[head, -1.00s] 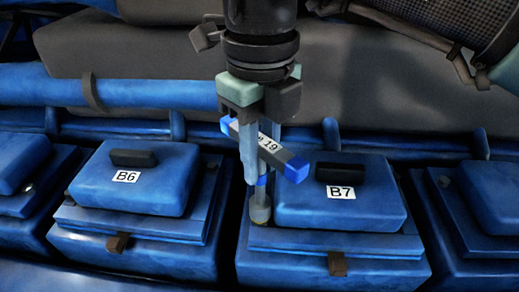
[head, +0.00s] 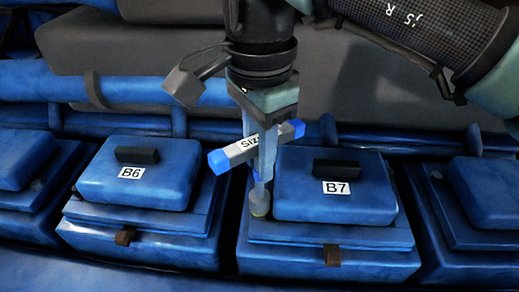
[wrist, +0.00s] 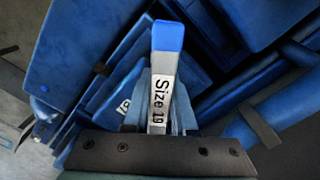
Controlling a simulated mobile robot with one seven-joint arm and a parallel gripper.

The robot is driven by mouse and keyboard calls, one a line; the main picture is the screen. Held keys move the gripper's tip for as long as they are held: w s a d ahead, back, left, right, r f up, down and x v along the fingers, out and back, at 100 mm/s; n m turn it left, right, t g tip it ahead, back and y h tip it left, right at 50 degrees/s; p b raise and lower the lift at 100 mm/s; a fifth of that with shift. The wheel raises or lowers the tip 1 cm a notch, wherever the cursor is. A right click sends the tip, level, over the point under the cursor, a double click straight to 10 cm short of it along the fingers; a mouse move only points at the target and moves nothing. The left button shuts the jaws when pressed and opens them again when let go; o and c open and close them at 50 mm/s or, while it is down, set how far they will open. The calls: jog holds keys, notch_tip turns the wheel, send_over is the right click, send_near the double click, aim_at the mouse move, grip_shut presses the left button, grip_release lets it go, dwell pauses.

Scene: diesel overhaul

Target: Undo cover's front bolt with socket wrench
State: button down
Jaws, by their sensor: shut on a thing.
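My gripper (head: 262,150) is shut on the socket wrench (head: 244,152), a grey T-handle bar with blue ends and a "Size 19" label. In the wrist view the wrench (wrist: 162,90) points away from the jaws, its blue end at the top. Its shaft hangs down to a socket at the left edge of the B7 cover (head: 335,200), a blue box lid with a black handle. The socket's lower end meets the cover's flange; the bolt there is hidden, and I cannot tell how far the socket sits over it.
The B6 cover (head: 139,185) stands to the left, with a narrow gap between it and B7. A blue pipe (head: 150,91) runs along behind the covers. More blue covers lie at both picture edges, and a grey engine wall (head: 110,55) rises behind.

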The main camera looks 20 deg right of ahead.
jog(key=n, duration=0.6)
jog(key=shift+r+n, duration=0.1)
jog(key=shift+n, duration=0.3)
jog(key=n, duration=0.7)
jog(key=shift+p, duration=0.4)
